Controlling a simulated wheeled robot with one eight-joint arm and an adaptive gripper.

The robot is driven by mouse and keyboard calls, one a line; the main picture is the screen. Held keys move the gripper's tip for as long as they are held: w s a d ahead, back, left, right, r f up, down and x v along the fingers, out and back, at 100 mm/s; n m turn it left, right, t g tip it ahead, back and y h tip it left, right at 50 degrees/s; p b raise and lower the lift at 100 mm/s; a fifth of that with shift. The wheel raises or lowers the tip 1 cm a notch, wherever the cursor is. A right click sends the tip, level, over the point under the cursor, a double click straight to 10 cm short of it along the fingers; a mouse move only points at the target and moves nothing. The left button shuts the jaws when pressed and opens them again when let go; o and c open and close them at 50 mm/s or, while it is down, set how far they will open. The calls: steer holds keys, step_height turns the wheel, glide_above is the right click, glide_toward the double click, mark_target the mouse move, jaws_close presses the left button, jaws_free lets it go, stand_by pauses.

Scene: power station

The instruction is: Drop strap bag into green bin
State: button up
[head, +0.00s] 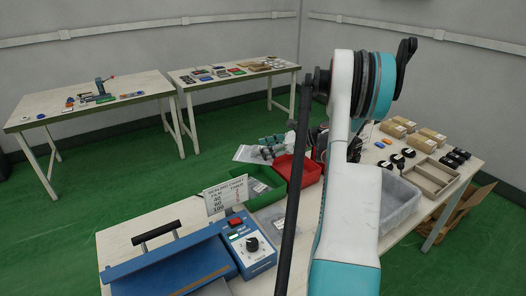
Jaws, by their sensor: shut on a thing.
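My gripper (267,151) is past the far side of the workbench, left of my arm. It is shut on a pale, clear plastic bag (247,154), which I take to be the strap bag. The bag sticks out to the left of the fingers; its contents are too small to make out. The green bin (282,186) stands on the bench, nearer to me and below the gripper in the picture. A clear packet (260,187) shows inside it. The bag appears apart from the bin.
A red bin (311,172) adjoins the green bin. A blue heat sealer (185,262) and a sealing chart sign (226,196) stand in front. A grey lined bin (402,203), wooden tray (432,177) and small boxes (398,125) are at right. My arm hides the bench middle.

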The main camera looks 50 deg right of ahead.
steer(key=shift+f+b, duration=1.45)
steer(key=shift+f, duration=1.4)
steer(key=o, duration=1.2)
glide_toward(265, 161)
steer(key=d, duration=0.1)
steer(key=d+f, duration=0.1)
steer(key=d, duration=0.2)
steer(key=shift+w+f, duration=0.2)
steer(key=shift+f, duration=0.15)
